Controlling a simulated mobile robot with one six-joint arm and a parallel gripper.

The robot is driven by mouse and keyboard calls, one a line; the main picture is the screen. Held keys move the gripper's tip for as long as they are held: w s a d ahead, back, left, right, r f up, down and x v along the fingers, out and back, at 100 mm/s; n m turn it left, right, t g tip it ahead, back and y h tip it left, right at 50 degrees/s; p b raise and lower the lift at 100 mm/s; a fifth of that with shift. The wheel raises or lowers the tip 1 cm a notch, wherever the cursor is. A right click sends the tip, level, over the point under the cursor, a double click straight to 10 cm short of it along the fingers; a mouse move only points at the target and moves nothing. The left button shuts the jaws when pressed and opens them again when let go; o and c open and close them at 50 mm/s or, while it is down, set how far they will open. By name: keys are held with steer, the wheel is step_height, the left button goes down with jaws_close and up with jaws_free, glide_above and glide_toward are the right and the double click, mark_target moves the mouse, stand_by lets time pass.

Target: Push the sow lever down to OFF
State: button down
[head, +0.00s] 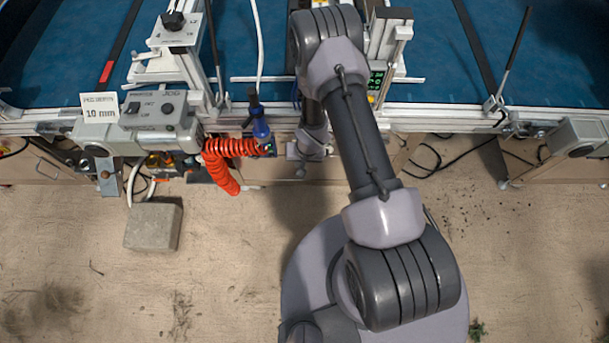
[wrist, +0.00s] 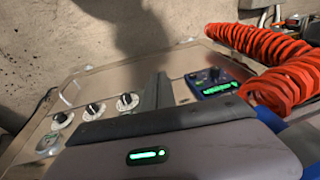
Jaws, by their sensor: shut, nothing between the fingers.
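My gripper (head: 302,172) is in front of the machine's front edge in the head view, partly under my arm. In the wrist view its body fills the bottom and its narrow dark fingers (wrist: 160,92) are together with nothing between them. They stand in front of a beige panel (wrist: 90,87) with several round dials (wrist: 95,109) to their left. A blue box (wrist: 213,83) with a green display and a black knob is to their right. I cannot make out the sow lever or its OFF mark in either view; my gripper and arm hide part of this area.
An orange coiled hose (head: 228,150) hangs left of my gripper and also crosses the right of the wrist view (wrist: 275,65). A grey control box (head: 155,110) and a 10 mm sign (head: 99,108) are farther left. A concrete block (head: 153,227) lies on the otherwise mostly clear floor.

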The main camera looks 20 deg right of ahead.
steer(key=s+a+r+p, duration=0.1)
steer(key=s+r, duration=0.4)
steer(key=s, duration=0.4)
steer(key=shift+r+p, duration=0.4)
steer(key=w+d+r+t+h+b, duration=0.1)
steer(key=w+r, duration=0.2)
steer(key=r, duration=1)
steer(key=w+d+r+t+b, duration=0.1)
steer(key=w+d+r, duration=0.15)
steer(key=r, duration=1.15)
steer(key=s+a+r+y+b, duration=0.1)
steer(key=s+a+r, duration=0.2)
steer(key=s+r, duration=0.5)
steer(key=s+a+r+m+t+b, duration=0.1)
steer(key=s+a+r, duration=0.2)
steer(key=s+r, duration=0.5)
steer(key=shift+s+r+y, duration=0.25)
steer(key=shift+r+y, duration=0.15)
steer(key=shift+r, duration=0.05)
steer(key=shift+d, duration=0.1)
